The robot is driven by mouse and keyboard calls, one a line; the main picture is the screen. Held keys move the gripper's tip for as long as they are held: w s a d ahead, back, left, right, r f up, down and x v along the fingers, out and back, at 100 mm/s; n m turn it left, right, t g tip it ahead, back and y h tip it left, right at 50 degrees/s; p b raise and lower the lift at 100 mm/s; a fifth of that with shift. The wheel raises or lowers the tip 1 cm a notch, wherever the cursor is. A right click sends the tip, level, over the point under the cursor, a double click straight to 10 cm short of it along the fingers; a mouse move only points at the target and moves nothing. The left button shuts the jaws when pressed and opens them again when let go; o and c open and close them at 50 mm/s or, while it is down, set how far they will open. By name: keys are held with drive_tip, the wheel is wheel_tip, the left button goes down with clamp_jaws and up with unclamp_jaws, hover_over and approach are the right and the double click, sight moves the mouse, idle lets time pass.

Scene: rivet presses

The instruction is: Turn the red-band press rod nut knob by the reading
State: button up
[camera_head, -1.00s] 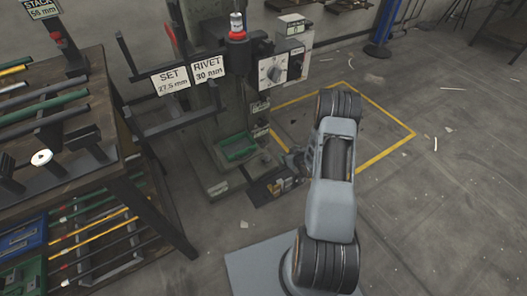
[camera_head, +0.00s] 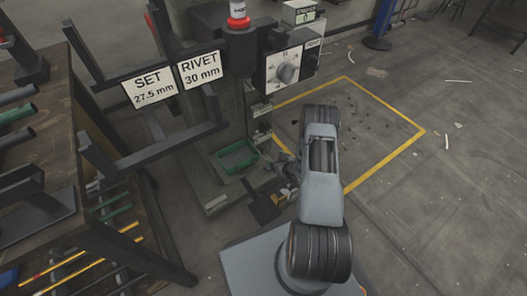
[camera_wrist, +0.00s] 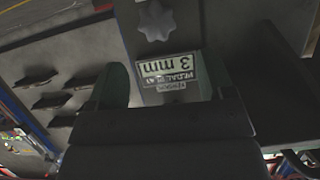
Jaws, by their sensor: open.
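The press (camera_head: 238,45) stands at the centre of the head view. A red band (camera_head: 238,23) rings its top cylinder. A sign beside it reads SET 27.5 mm (camera_head: 148,87), and another reads RIVET 30 mm (camera_head: 200,69). An inverted label reading 3 mm (camera_wrist: 168,68) lies below that knob. I cannot tell whether this lobed knob is the rod nut knob.
A rack of bars (camera_head: 30,180) stands at the left, with dark brackets (camera_head: 150,150) reaching toward the press. A green tray (camera_head: 238,160) lies low in the press. A yellow floor line (camera_head: 385,160) bounds an area at the right, and the floor beyond is mostly clear.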

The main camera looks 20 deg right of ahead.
sight(266, 152)
drive_tip(key=b+x, duration=0.1)
drive_tip(key=x, duration=0.2)
drive_tip(key=b+x, duration=0.1)
drive_tip(key=x, duration=0.1)
drive_tip(key=b+x, duration=0.1)
drive_tip(key=x, duration=0.2)
drive_tip(key=shift+w+d+f, duration=0.1)
drive_tip(key=shift+w+f, duration=0.15)
drive_tip(key=shift+f, duration=0.15)
drive_tip(key=shift+w+f+b, duration=0.15)
drive_tip(key=shift+w+b, duration=0.35)
drive_tip(key=shift+w, duration=0.2)
drive_tip(key=c, duration=0.9)
